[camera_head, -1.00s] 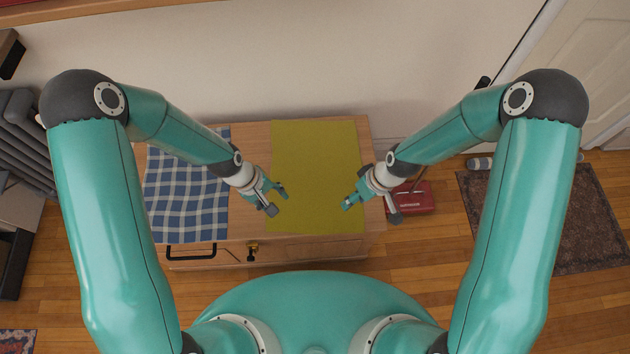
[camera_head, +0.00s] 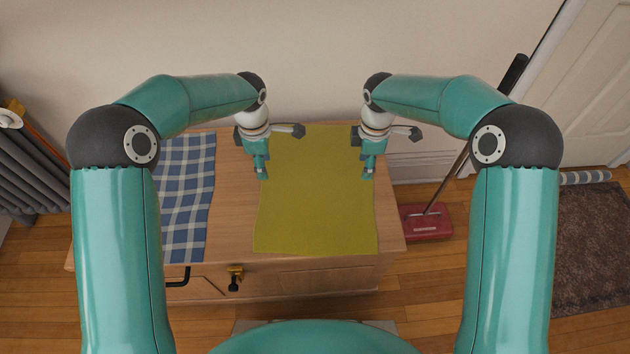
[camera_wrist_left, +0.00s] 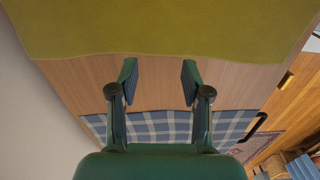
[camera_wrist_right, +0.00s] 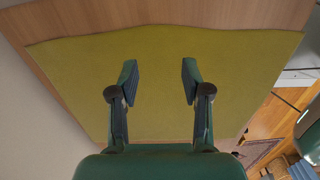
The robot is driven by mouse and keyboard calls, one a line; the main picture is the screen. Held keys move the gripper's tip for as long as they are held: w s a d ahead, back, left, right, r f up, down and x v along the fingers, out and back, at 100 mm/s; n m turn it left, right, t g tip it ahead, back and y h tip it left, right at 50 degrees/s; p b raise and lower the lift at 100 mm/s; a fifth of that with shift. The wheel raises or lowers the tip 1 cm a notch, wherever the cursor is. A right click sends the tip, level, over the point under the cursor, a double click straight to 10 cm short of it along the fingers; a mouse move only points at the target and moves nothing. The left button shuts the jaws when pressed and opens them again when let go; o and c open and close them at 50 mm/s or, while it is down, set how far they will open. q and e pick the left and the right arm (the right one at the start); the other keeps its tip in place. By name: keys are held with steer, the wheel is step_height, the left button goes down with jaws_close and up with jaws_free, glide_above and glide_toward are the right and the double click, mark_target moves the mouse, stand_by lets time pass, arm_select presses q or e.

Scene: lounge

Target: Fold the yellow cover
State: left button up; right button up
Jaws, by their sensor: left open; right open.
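The yellow cover (camera_head: 314,215) lies flat and spread out on the wooden chest top, its near edge reaching the front edge of the top. My left gripper (camera_head: 262,176) is open and points down at the cover's left edge. In the left wrist view its open fingers (camera_wrist_left: 160,82) are over bare wood, with the cover (camera_wrist_left: 160,28) beyond them. My right gripper (camera_head: 368,176) is open and points down at the cover's right edge. In the right wrist view its open fingers (camera_wrist_right: 160,82) are over the cover (camera_wrist_right: 160,60). Neither holds anything.
A blue and white checked cloth (camera_head: 187,200) lies on the chest (camera_head: 232,210) left of the cover. A dark handle (camera_head: 178,277) and a yellow-black fitting (camera_head: 235,277) are on the chest front. A red sweeper (camera_head: 425,221) stands on the floor at right. A wall is close behind.

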mark_target(267, 181)
arm_select(q)
steer(key=shift+f, duration=2.45)
arm_select(e)
steer(key=shift+f, duration=2.5)
arm_select(q)
steer(key=shift+f, duration=0.2)
arm_select(e)
steer(key=shift+f, duration=0.2)
arm_select(q)
steer(key=c, duration=0.8)
arm_select(e)
steer(key=c, duration=0.8)
arm_select(q)
jaws_close()
arm_select(e)
jaws_close()
arm_select(q)
steer(key=shift+s, duration=0.1)
arm_select(e)
steer(key=shift+s+f, duration=0.15)
steer(key=shift+s, duration=0.05)
arm_select(q)
steer(key=shift+r, duration=0.1)
